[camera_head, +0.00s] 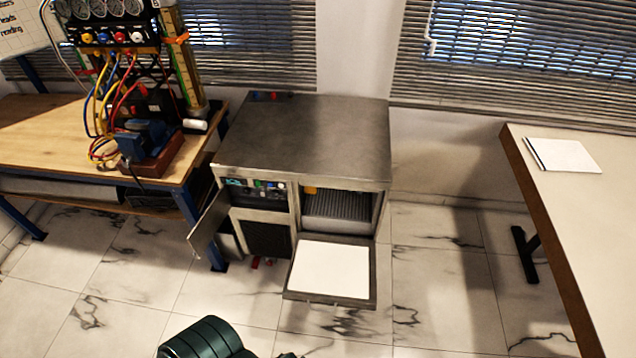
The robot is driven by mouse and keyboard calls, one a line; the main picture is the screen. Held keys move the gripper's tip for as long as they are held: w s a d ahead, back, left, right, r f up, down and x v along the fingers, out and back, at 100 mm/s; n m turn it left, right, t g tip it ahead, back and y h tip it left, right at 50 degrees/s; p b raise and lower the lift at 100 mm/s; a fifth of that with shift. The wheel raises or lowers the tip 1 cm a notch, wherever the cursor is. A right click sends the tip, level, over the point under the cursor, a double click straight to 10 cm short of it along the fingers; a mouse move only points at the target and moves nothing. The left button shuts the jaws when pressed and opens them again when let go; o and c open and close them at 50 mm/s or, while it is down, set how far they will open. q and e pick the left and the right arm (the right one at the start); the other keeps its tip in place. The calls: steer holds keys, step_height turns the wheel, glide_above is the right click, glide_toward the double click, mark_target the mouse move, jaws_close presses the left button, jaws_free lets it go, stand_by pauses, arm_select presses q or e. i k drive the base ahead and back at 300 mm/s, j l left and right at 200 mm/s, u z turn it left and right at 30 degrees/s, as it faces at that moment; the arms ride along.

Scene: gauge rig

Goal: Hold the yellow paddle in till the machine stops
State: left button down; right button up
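The machine is a grey metal cabinet (300,135) standing on the floor between two tables. Its right bay is open, with a flap (330,270) folded down in front and a white panel on the flap's inner face. A small yellow piece (311,190), which may be the paddle, shows at the upper left of that bay; it is too small to tell if it is pressed in. Neither gripper shows. A dark green rounded part at the bottom edge looks like part of my arm; I cannot tell which one.
A narrow door (209,222) stands open at the cabinet's left, beside a control panel (256,190). A wooden bench (50,140) at the left holds a gauge rig with coloured hoses. A pale table (590,215) at the right holds white paper (562,154).

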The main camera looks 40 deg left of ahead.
mark_target(309, 189)
steer(key=k+j, duration=0.2)
steer(key=j, duration=0.25)
steer(key=k+j, duration=0.2)
steer(key=j, duration=0.2)
steer(key=k+j, duration=0.2)
steer(key=j, duration=0.25)
steer(key=k+j, duration=0.15)
steer(key=j, duration=0.3)
steer(key=k+j, duration=0.2)
steer(key=j, duration=0.25)
steer(key=k+j, duration=0.2)
steer(key=j, duration=0.2)
steer(key=k+j, duration=0.2)
steer(key=j, duration=0.25)
steer(key=k+j, duration=0.2)
steer(key=j, duration=0.25)
steer(key=u, duration=0.3)
steer(key=i+l+u, duration=0.15)
steer(key=l+u, duration=0.2)
steer(key=u, duration=0.15)
steer(key=i+l+u, duration=0.1)
steer(key=l+u, duration=0.6)
steer(key=l, duration=1.35)
